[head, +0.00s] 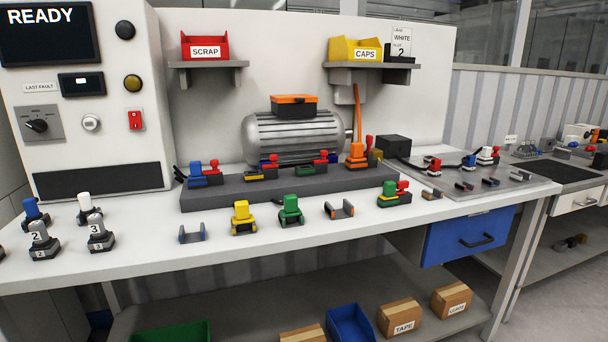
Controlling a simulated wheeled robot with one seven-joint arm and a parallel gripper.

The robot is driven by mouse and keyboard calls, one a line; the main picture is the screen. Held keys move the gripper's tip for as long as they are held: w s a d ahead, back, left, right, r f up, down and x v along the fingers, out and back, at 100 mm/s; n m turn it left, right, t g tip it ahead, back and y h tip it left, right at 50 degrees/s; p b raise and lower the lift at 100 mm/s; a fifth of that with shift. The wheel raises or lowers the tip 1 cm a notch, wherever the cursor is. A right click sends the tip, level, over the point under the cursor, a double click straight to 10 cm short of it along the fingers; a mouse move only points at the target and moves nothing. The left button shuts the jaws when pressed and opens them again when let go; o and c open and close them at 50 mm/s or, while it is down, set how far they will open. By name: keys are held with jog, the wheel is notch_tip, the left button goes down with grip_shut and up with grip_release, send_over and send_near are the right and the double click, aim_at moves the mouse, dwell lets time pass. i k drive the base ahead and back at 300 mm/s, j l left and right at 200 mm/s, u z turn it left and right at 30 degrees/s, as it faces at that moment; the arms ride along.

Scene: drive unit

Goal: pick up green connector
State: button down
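A green connector (290,212) stands upright on the white bench top (330,240), in front of the dark grey block, right of a yellow connector (242,217). Another mostly green piece (388,194) with red and yellow parts sits farther right, by the block's right end. I cannot tell from this view whether it is one connector or several joined. My gripper is not in view.
The dark grey block (230,199) carries several coloured connectors, with a grey motor (295,138) behind. Small grey brackets (192,233) flank the connectors. Numbered pieces (100,237) stand at left. The front bench strip is clear. A blue drawer (468,237) hangs below.

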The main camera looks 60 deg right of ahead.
aim_at(291, 211)
jog(key=l+z, duration=0.15)
jog(key=z, duration=0.25)
jog(key=l+z, duration=0.15)
jog(key=z, duration=0.25)
